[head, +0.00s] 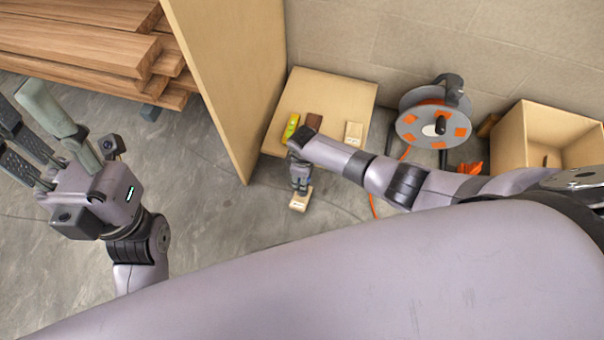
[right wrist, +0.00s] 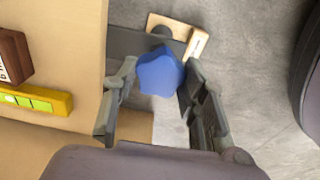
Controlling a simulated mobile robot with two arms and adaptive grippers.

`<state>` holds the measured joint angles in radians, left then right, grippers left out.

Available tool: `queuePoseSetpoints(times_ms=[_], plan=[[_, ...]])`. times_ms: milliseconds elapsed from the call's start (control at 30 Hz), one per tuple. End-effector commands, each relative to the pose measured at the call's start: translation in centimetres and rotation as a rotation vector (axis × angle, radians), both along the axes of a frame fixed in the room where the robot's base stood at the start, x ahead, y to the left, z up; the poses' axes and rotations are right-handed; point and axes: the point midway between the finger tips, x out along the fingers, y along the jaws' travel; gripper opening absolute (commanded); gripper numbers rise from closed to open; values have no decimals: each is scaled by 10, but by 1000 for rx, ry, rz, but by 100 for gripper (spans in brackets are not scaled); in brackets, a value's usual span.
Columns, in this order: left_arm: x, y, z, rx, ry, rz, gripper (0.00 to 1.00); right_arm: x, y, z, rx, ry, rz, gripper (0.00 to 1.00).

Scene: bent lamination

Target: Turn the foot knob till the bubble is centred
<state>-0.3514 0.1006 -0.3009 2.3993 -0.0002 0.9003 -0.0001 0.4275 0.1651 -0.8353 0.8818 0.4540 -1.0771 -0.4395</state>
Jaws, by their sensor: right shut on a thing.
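The blue star-shaped foot knob (right wrist: 160,73) sits between the fingers of my right gripper (right wrist: 155,100) in the right wrist view, and the gripper is shut on it. In the head view the right gripper (head: 300,175) points down beside the small wooden table's front edge and mostly hides the knob. The yellow-green spirit level (head: 290,128) lies on the tabletop (head: 345,95); it also shows in the right wrist view (right wrist: 38,101). Its bubble is too small to place surely. My left gripper (head: 22,112) is open and empty at far left, above the floor.
A dark brown block (head: 314,121) and a pale block (head: 353,134) lie on the tabletop. A labelled wooden piece (head: 300,201) is on the floor below the right gripper. A tall panel (head: 235,75), cable reel (head: 434,123) and open box (head: 545,140) stand around.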

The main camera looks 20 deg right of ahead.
Motion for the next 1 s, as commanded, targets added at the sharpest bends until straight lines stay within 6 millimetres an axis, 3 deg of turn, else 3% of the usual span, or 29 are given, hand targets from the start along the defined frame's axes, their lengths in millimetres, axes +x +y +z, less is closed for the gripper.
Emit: queuePoseSetpoints(times_ms=[333, 733, 1000], plan=[[0, 0, 0, 0, 0, 0, 40, -2, 0, -2, -1, 4, 1, 60], [0, 1, 2, -2, -5, 2, 40, 0, 0, 4, 1, 0, 1, 60], [0, 0, 1, -1, -3, 1, 40, -2, -1, 37, 1, -1, 2, 60]])
